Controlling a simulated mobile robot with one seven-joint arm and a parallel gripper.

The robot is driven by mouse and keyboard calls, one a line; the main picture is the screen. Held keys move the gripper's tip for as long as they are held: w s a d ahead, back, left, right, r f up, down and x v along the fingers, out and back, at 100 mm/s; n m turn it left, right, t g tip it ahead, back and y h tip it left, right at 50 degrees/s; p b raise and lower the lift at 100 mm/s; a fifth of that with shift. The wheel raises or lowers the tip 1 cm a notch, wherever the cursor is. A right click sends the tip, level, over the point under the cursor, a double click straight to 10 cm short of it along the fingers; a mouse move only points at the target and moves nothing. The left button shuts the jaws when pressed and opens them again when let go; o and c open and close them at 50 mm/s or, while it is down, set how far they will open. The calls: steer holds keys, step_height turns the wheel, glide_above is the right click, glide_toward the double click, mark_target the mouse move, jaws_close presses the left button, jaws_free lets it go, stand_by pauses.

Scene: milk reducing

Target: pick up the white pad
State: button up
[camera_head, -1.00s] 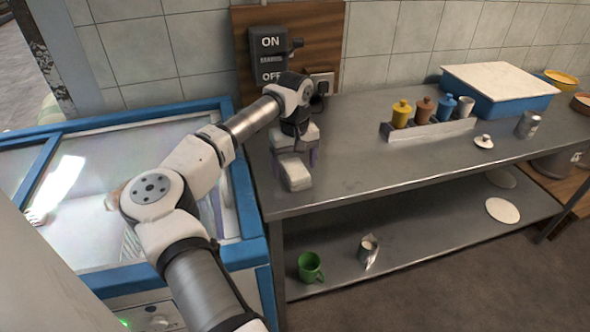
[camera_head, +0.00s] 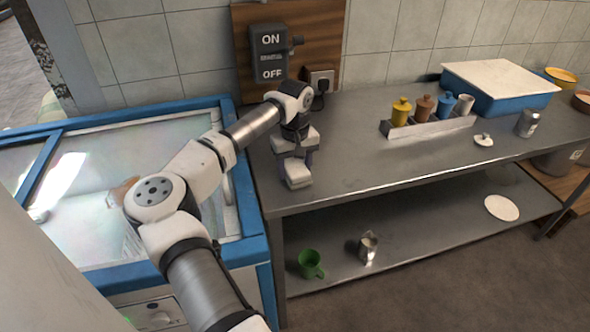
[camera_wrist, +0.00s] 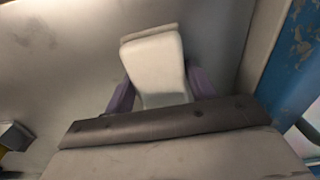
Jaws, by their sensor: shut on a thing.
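The white pad (camera_head: 298,173) is a small pale block at the left end of the steel table, near its front edge. In the wrist view the pad (camera_wrist: 155,65) sits between the two purple fingers of my gripper (camera_wrist: 156,88). My gripper (camera_head: 296,160) points down and is shut on the pad. The pad's far end shows clear of the fingers, and its near end is hidden behind the gripper body. I cannot tell whether the pad is touching the tabletop.
The steel table (camera_head: 370,165) is bare to the right of my gripper. A rack (camera_head: 430,125) of coloured jars, a small white lid (camera_head: 484,140) and a blue box (camera_head: 500,88) stand farther right. A blue-framed freezer (camera_head: 246,200) adjoins on the left. An ON/OFF switch box (camera_head: 268,55) is behind.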

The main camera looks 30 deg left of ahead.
mark_target(295, 165)
steer(key=shift+r, duration=0.1)
step_height(295, 165, up, 20)
steer(key=b, duration=0.3)
steer(key=o, duration=0.4)
steer(key=shift+c, duration=1.4)
